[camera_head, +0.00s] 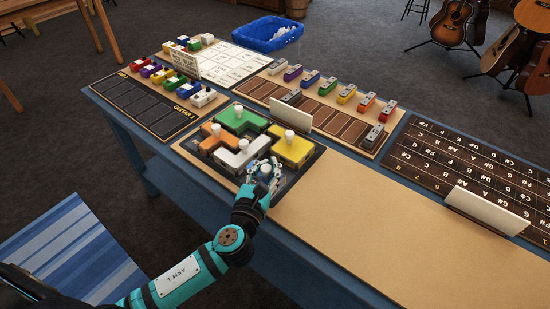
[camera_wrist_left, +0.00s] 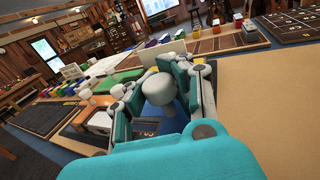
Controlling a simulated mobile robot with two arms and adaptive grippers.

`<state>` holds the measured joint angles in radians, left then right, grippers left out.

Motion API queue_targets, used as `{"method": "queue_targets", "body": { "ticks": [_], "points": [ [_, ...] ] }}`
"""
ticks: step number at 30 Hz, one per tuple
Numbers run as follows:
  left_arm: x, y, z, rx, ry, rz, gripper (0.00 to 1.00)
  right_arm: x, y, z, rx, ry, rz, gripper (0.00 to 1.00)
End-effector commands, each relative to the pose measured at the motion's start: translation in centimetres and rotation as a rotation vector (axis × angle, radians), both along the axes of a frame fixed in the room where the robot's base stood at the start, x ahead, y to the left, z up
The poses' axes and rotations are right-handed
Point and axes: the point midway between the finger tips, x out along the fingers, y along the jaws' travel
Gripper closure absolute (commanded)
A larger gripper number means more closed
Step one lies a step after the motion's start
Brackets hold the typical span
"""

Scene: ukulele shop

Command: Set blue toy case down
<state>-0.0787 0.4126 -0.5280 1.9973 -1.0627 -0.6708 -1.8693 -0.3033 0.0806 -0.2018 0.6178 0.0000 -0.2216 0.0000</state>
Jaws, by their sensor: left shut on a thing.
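My left gripper (camera_head: 264,174) is at the front right corner of the dark-edged puzzle board (camera_head: 218,181). It is shut on the white knob of the blue toy case, and the knob shows between the fingers in the left wrist view (camera_wrist_left: 158,88). A little blue of the case (camera_wrist_left: 172,127) shows under the knob; my fingers hide most of it. I cannot tell if the case touches the board. Green (camera_head: 240,119), orange (camera_head: 213,137), white (camera_head: 239,153) and yellow (camera_head: 291,147) knobbed pieces sit on the board beside the gripper. My right gripper is not in view.
A bare tan mat (camera_head: 350,225) lies right of the gripper. Behind the board stand a pedal rack (camera_head: 160,105) and a brown tray with coloured blocks (camera_head: 330,112). A fretboard chart (camera_head: 460,165) lies at right. A blue bin (camera_head: 267,35) stands beyond the table.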

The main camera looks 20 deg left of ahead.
Motion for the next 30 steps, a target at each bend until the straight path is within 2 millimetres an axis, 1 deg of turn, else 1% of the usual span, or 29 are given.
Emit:
{"method": "queue_targets", "body": {
  "ticks": [1,3,6,9,12,17,19,27,28,30],
  "points": [
    [1.6,-0.1,0.1,-0.001,-0.003,0.003,1.0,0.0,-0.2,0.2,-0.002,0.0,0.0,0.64],
    [3.3,-0.2,-0.1,-0.001,-0.002,0.002,1.0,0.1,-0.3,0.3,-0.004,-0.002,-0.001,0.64],
    [5.2,-0.3,-0.4,-0.001,-0.002,0.002,1.0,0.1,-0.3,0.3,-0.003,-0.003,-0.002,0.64],
    [6.3,-0.3,-0.6,0.0,0.0,0.001,1.0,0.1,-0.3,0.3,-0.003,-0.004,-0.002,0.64],
    [6.8,-0.4,-0.9,-0.001,0.001,0.001,1.0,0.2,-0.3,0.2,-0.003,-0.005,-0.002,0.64],
    [6.7,-0.3,-3.3,-0.001,0.005,0.002,1.0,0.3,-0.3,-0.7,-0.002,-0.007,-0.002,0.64],
    [6.7,-0.3,-4.0,0.0,0.002,0.001,1.0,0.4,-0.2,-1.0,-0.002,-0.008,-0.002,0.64],
    [6.7,-0.4,-4.2,0.0,0.002,0.0,1.0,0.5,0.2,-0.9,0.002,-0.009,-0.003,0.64],
    [6.7,-0.4,-4.3,0.0,0.003,0.0,0.87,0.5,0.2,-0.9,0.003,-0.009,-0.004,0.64],
    [6.7,-0.4,-4.3,0.0,0.003,0.0,0.78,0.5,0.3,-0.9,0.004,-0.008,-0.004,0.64]
  ]
}}
